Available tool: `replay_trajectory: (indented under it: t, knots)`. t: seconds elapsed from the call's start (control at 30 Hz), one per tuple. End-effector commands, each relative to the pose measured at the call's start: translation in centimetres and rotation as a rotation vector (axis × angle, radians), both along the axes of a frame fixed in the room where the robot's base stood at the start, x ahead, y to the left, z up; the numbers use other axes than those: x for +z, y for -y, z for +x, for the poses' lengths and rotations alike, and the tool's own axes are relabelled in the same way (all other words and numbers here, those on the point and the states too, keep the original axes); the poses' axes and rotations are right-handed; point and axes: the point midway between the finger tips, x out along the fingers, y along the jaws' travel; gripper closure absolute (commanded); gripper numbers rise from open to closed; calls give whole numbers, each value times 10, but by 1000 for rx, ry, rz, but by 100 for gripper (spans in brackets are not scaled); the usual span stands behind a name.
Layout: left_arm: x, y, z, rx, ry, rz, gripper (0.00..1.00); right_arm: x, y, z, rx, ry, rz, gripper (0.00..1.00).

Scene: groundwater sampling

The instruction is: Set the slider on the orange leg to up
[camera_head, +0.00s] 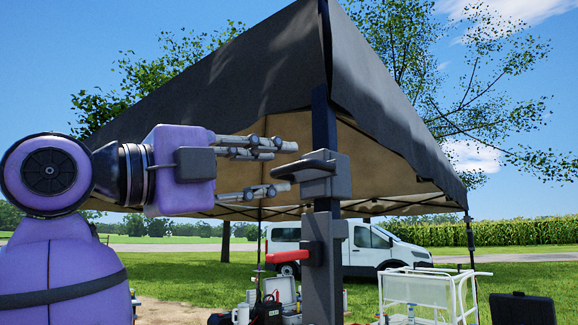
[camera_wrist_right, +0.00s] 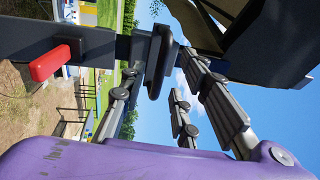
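A dark grey slider with a black loop handle (camera_head: 305,165) sits on the upright leg of the canopy. The leg (camera_head: 323,118) looks dark blue, not orange. A red lever (camera_head: 287,256) sticks out left from the grey sleeve (camera_head: 322,265) below, with a gap between slider and sleeve. My right gripper (camera_head: 288,167) is open, coming from the left at slider height. Its fingers lie above and below the handle's near end. The right wrist view shows the handle (camera_wrist_right: 158,62) between the spread fingers, and the red lever (camera_wrist_right: 49,63) at the left. Contact cannot be told. My left gripper is not in view.
The dark canopy (camera_head: 240,80) slopes close above my right arm. A white van (camera_head: 372,245) stands behind on the grass. A white frame rack (camera_head: 425,290), a black case (camera_head: 522,308) and sampling gear (camera_head: 282,290) are lower right and centre.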

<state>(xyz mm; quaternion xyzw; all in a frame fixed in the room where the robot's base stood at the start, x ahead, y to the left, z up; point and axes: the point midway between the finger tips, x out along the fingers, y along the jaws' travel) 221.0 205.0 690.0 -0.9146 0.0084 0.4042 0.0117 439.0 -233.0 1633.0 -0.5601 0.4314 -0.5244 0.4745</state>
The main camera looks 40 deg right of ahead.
Motion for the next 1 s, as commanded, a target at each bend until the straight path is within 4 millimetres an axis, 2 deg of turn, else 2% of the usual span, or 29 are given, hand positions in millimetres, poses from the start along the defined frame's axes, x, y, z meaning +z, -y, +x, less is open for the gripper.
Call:
replay_trajectory:
  t: [0.1, 0.23, 0.57, 0.63, 0.8, 1.0]
  knots:
    - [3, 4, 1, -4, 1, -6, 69, 6, 19, -1, -4, 5, -1, 70]
    - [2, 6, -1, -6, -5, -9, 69, 7, 32, 1, -2, 4, -1, 70]
    - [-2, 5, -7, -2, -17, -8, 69, 7, 37, 2, -1, 2, -2, 70]
    - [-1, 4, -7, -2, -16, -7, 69, 7, 37, 2, -1, 2, -2, 76]
    - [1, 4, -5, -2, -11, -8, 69, 7, 37, 2, -1, 2, -2, 98]
    - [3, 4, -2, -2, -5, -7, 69, 7, 37, 2, -1, 2, -2, 100]
